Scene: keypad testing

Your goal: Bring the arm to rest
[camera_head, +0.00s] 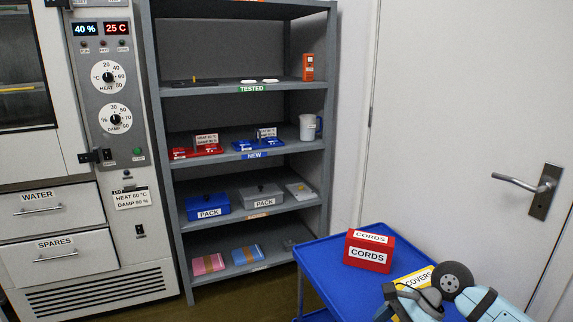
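Light blue and black parts of my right arm (490,304) show at the bottom right corner, in front of the blue cart. A dark round joint stands out at their top. No gripper fingers can be made out there, and the rest of the arm is cut off by the frame edge. Nothing of my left arm or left gripper shows.
The blue cart (325,262) bears a red CORDS box (368,251) and a yellow COVERS item (412,279), partly hidden by my arm. A grey shelf rack (163,170) stands behind, beside the test cabinet (118,165). A closed door (450,110) is at right.

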